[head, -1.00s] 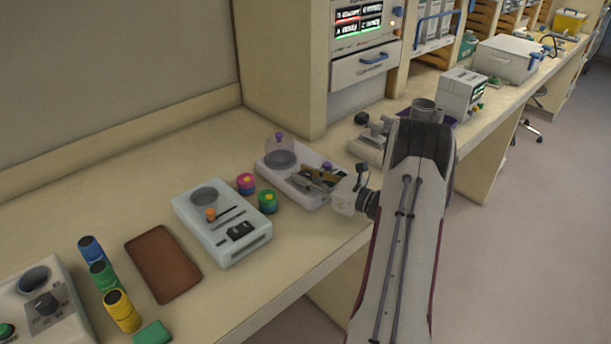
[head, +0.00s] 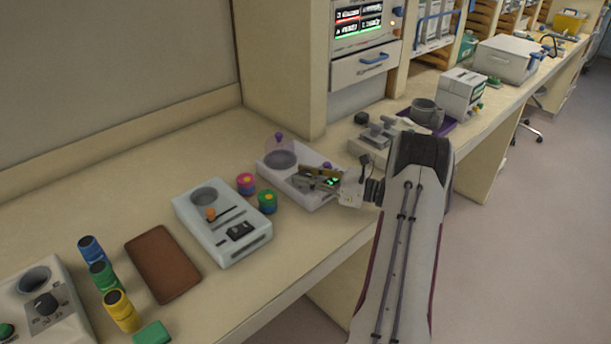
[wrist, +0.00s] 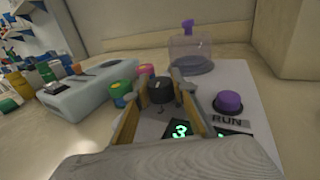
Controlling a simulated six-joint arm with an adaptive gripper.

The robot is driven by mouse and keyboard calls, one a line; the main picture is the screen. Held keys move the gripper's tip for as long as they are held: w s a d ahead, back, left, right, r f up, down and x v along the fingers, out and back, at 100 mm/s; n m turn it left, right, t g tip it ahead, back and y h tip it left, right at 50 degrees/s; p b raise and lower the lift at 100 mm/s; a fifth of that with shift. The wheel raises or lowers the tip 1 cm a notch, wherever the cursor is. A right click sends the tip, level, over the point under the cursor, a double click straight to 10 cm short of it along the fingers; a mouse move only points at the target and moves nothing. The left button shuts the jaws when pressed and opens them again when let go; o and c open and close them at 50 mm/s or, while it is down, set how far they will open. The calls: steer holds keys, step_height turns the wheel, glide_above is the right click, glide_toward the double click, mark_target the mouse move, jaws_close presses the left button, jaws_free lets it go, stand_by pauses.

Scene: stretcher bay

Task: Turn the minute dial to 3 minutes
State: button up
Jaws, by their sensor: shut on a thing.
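The minute dial (wrist: 161,90) is a dark round knob on a white machine (wrist: 237,75). It sits between the two tan-padded fingers of my gripper (wrist: 159,84), which is shut on it. Below the dial in the wrist view, a dark display (wrist: 180,130) shows a green 3. A second display (wrist: 224,133) beside it is partly hidden by my gripper. A purple button (wrist: 229,101) marked RUN is to the right. In the head view my gripper (head: 316,176) is over the machine (head: 269,172), and the dial is hidden.
A clear lid (wrist: 190,48) with a purple knob stands at the machine's back. A pink container (head: 245,182) and a green container (head: 267,200) stand close on the left, beside another grey device (head: 207,232). A scale-like device (head: 367,150) is to the right.

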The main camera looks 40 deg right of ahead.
steer(key=o, duration=1.1)
steer(key=shift+r, duration=0.1)
steer(key=shift+s, duration=0.1)
steer(key=shift+v, duration=5.9)
steer(key=shift+d, duration=0.1)
